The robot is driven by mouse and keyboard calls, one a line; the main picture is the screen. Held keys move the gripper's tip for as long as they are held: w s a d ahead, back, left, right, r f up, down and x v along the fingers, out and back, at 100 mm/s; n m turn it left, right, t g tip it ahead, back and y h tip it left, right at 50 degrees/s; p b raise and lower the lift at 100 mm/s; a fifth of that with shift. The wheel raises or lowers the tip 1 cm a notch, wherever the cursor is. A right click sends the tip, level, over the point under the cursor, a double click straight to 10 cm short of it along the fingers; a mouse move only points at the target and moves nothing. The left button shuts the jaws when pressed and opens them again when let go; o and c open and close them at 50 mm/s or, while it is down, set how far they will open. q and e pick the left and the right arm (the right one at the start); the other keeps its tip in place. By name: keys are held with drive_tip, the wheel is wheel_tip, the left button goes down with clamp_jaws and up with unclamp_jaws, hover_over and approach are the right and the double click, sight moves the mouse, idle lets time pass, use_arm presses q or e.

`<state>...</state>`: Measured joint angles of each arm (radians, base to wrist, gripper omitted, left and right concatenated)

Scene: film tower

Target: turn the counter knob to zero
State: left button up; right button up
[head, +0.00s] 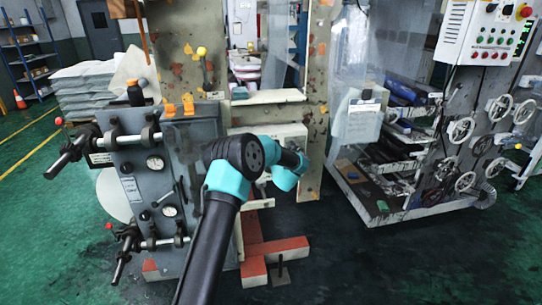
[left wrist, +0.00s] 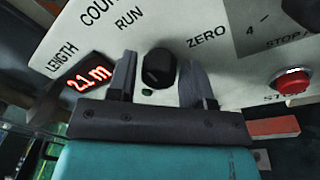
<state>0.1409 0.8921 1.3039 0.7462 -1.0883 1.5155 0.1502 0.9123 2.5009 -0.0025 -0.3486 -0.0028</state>
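The counter knob (left wrist: 158,65) is black and sits on a pale panel (left wrist: 225,35) in the left wrist view, between the printed words RUN and ZERO. My left gripper (left wrist: 160,70) is open, with one finger on each side of the knob. A gap shows between the knob and the right finger, and a smaller one at the left finger. I cannot make out which way the knob points. The red display (left wrist: 88,80) under LENGTH reads about 21 m; any decimal point is unclear. In the head view my arm hides the knob. My right gripper is in neither view.
A red stop button (left wrist: 290,82) sits right of the knob, and a black dial (left wrist: 303,10) is above it. A small green light (left wrist: 147,92) is below the knob. In the head view, a grey machine block (head: 150,200) with gauges and rollers stands left of my arm.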

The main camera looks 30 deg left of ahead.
use_arm(q)
drive_tip(key=c, duration=0.6)
drive_tip(key=shift+m, duration=0.4)
drive_tip(key=m+t, duration=0.1)
drive_tip(key=m, duration=0.8)
drive_tip(key=m+t, duration=0.1)
drive_tip(key=m, duration=0.8)
drive_tip(key=shift+s+a+f+h, duration=0.1)
drive_tip(key=shift+f+h, duration=0.05)
drive_tip(key=shift+h, duration=0.15)
drive_tip(key=shift+m, duration=0.3)
drive_tip(key=o, duration=0.9)
